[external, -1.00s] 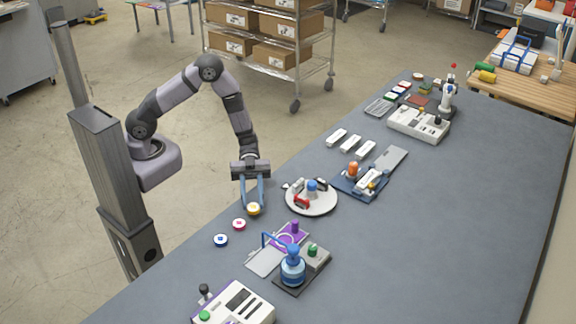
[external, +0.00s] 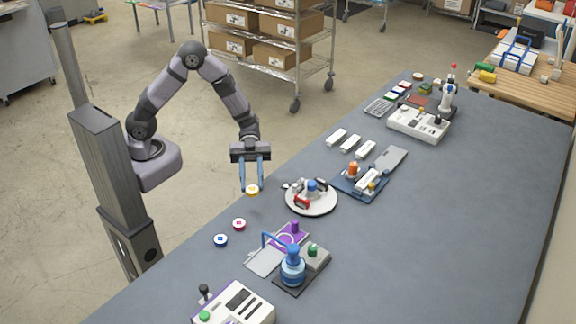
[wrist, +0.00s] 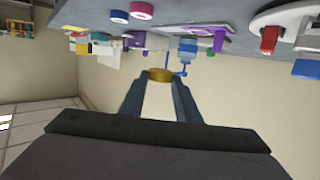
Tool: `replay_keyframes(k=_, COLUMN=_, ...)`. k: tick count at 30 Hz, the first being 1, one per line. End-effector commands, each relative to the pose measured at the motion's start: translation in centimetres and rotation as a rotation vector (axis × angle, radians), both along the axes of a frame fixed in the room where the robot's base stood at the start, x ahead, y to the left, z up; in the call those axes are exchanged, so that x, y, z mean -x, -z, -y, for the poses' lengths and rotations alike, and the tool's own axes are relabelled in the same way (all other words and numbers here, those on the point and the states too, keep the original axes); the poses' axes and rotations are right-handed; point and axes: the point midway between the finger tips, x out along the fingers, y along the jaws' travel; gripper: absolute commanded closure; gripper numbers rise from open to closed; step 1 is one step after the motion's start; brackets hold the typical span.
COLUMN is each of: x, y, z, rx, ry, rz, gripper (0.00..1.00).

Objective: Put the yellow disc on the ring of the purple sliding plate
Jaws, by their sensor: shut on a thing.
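My gripper (external: 252,186) is shut on the yellow disc (external: 252,190) and holds it above the table near its left edge. In the wrist view the disc (wrist: 160,75) sits between the two fingertips. The purple sliding plate (external: 297,231) lies on the table below and to the right of my gripper, with a ring (external: 285,240) on it. It also shows at the top of the wrist view (wrist: 213,31). A blue handle and a blue bottle-like part (external: 292,266) stand beside the plate.
A pink disc (external: 239,224) and a blue disc (external: 221,240) lie near the left edge. A round white turntable (external: 311,205) with small parts stands right of my gripper. A white control box (external: 236,305) is at the front. The right side of the table is clear.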

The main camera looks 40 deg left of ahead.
Motion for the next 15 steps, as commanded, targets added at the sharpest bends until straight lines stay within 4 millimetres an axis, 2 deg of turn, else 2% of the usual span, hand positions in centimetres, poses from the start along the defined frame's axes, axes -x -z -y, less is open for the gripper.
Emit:
replay_keyframes(k=5, x=0.0, y=1.8, z=-0.3, rx=-0.005, ry=0.015, rz=-0.005, gripper=0.95)
replay_keyframes(k=11, x=-4.5, y=3.6, z=-2.4, rx=-0.004, ry=-0.121, rz=-0.006, gripper=0.95)
replay_keyframes(k=15, x=-8.9, y=4.9, z=-5.0, rx=-0.005, ry=-0.264, rz=-0.005, gripper=0.95)
